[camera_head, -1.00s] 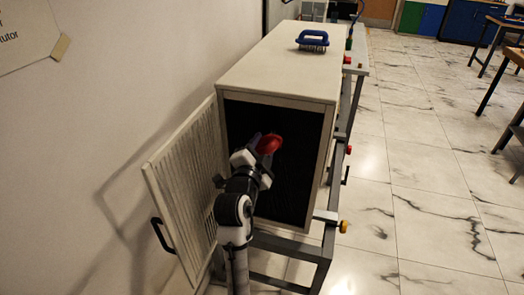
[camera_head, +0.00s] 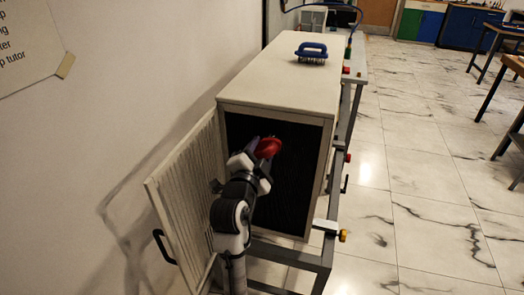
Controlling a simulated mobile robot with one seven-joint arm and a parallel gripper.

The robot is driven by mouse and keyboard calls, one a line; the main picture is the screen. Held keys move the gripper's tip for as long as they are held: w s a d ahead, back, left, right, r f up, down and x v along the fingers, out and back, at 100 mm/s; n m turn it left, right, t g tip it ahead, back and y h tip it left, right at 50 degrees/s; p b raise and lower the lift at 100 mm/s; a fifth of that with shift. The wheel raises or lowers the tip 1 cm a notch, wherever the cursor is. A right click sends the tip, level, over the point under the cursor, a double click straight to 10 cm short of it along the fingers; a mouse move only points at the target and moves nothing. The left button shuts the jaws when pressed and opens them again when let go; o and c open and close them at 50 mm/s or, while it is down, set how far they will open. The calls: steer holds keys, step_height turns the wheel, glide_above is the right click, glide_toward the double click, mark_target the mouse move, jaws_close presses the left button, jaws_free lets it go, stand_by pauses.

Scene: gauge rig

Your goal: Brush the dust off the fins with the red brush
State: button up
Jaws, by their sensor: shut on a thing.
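The red brush (camera_head: 267,148) is in my gripper (camera_head: 257,160), which is shut on it. My gripper holds it in front of the dark finned face (camera_head: 293,180) of the big white cabinet, at the upper middle of the opening. The arm hides the lower left of that face. I cannot tell whether the brush touches the fins, and the dust is too small to make out.
A slatted door panel (camera_head: 185,195) with a black handle (camera_head: 164,247) stands open left of my arm, near the wall. The cabinet sits on a grey metal frame (camera_head: 325,262) with coloured knobs on its right side. The tiled floor (camera_head: 420,190) to the right is clear.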

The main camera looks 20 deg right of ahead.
steer(key=shift+b+v, duration=0.55)
steer(key=shift+v, duration=1.85)
steer(key=shift+s+a, duration=0.1)
steer(key=shift+b+v, duration=0.4)
steer(key=shift+v, duration=1)
